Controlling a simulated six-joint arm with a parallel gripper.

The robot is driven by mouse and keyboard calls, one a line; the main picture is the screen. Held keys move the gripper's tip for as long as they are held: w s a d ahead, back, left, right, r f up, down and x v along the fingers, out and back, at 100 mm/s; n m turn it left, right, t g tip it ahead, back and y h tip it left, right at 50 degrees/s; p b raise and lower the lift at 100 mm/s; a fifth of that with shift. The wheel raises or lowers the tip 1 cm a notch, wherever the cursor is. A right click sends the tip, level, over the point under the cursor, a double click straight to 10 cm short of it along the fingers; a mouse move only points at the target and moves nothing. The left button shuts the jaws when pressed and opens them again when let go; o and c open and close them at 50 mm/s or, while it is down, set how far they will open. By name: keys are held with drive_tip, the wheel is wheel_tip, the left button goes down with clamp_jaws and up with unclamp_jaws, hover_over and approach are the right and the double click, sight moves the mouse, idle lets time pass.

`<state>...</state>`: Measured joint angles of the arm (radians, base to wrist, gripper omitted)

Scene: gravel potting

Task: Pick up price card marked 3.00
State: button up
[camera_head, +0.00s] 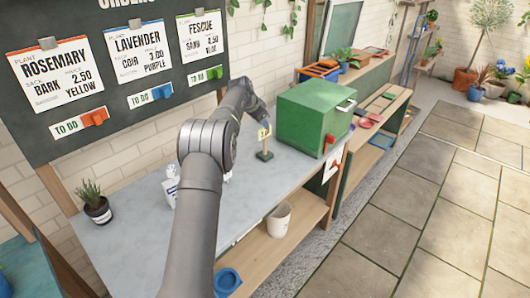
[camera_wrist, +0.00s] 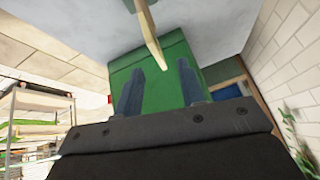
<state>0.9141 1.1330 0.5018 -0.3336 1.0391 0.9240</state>
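A small pale yellow card (camera_head: 264,133) stands upright on a dark green base (camera_head: 264,155) on the grey bench, left of the green box. Its marking is too small to read surely. In the wrist view a pale, narrow upright piece (camera_wrist: 150,35), seen nearly edge-on, reaches in from the top; it looks like this card or its stand. My gripper (camera_wrist: 160,66) is open, its two dark fingers apart with the tip of the pale piece between them. I cannot tell whether either finger touches it. In the head view my arm's end is just above the card and the fingers are not clear.
The large green box (camera_head: 308,118) stands close right of the card and fills the wrist view behind the fingers. A potted plant (camera_head: 98,208) is at the bench's left. A white pot (camera_head: 277,220) sits on the lower shelf. An order board (camera_head: 125,50) hangs behind.

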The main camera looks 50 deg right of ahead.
sight(264, 129)
drive_tip(key=x, duration=0.4)
drive_tip(key=shift+s+a+f, duration=0.1)
drive_tip(key=shift+s+a, duration=0.05)
drive_tip(key=shift+a, duration=0.1)
drive_tip(key=shift+x, duration=0.8)
clamp_jaws()
drive_tip(key=shift+a+f, duration=0.1)
drive_tip(key=shift+f, duration=0.1)
idle(0.4)
